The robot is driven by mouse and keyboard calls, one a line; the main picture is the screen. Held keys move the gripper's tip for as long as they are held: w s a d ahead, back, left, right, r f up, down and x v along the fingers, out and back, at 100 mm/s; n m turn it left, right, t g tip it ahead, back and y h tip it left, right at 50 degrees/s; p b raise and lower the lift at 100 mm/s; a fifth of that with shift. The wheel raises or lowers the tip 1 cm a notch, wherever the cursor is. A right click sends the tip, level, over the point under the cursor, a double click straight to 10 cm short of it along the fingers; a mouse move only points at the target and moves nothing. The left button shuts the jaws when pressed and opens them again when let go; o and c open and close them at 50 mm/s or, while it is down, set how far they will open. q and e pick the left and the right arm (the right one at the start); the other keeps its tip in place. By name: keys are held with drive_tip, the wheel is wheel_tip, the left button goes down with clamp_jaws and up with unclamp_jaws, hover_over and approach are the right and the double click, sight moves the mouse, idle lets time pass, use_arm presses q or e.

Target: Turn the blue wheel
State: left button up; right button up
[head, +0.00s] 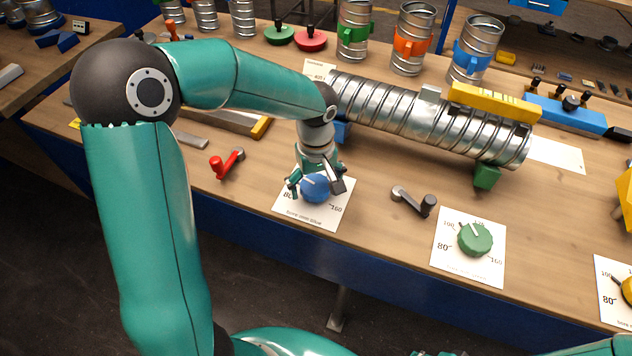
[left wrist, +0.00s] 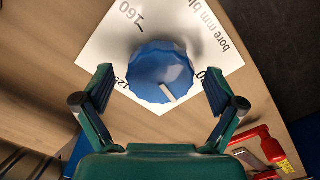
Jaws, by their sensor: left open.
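The blue wheel (head: 315,190) is a faceted knob with a pale pointer mark, on a white card (head: 330,218) printed with numbers. In the left wrist view the blue wheel (left wrist: 160,70) shows from above, its pale mark toward the lower right of its face. My left gripper (head: 317,187) is over the wheel in the head view. In the left wrist view its two fingers (left wrist: 160,90) are spread, one on each side of the wheel, with gaps visible between fingers and wheel. Whether the fingertips are at the wheel's height is hard to tell. My right gripper is not clearly in view.
A green dial (head: 475,239) and a yellow dial (head: 627,290) stand on cards to the right. A red-handled crank (head: 226,164) lies left of the wheel, a grey crank (head: 413,201) right of it. The spiral duct (head: 420,115) lies behind. Bare wood surrounds the cards.

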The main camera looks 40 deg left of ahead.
use_arm(q)
drive_tip(key=c, duration=1.1)
drive_tip(key=shift+m, duration=0.4)
drive_tip(key=m+b, duration=0.1)
drive_tip(key=m, duration=0.1)
drive_tip(key=shift+m, duration=0.3)
drive_tip(key=m+b, duration=0.1)
drive_tip(key=m, duration=0.3)
drive_tip(key=shift+a+m, duration=0.15)
drive_tip(key=shift+m, duration=0.25)
drive_tip(key=o, duration=1.1)
